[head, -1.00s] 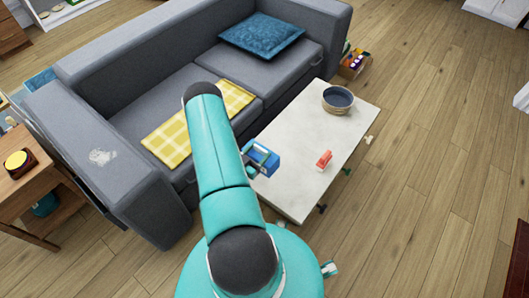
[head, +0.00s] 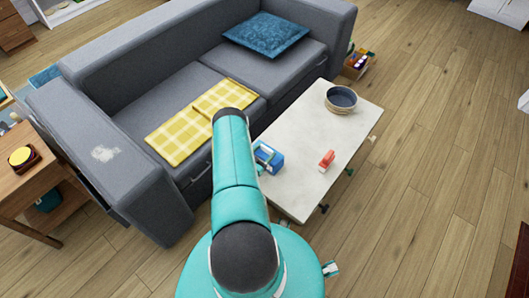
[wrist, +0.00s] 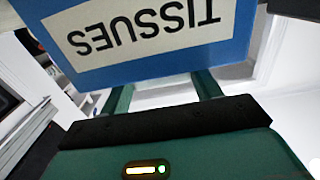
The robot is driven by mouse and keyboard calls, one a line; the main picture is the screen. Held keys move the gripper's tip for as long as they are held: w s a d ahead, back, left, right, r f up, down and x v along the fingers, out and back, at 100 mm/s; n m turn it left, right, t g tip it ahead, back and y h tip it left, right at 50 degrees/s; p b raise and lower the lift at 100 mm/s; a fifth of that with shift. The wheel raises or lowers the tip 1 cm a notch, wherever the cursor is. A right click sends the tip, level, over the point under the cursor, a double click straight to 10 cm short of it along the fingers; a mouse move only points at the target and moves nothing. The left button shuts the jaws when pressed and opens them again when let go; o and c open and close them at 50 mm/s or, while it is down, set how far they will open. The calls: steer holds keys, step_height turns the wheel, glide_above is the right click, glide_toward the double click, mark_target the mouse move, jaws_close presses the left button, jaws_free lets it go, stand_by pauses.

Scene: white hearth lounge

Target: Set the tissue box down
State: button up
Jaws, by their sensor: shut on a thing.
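The blue tissue box (head: 270,159) shows in the head view just right of my arm, over the near-left part of the white coffee table. In the wrist view the tissue box (wrist: 160,65) fills the top, its "TISSUES" label upside down. My gripper (wrist: 163,82) is shut on it, with one green finger at each side. In the head view my arm hides most of the gripper. I cannot tell whether the box's underside touches the table (head: 300,190).
A red-orange object (head: 326,160) stands on the table right of the box. A dark bowl (head: 341,101) is at the far end. The grey sofa (head: 160,88) with a yellow checked cloth (head: 180,138) runs along the left. Bare tabletop lies between these objects.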

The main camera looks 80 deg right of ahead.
steer(key=shift+f, duration=0.1)
steer(key=o, duration=1.4)
steer(key=shift+c, duration=0.2)
steer(key=v, duration=1.2)
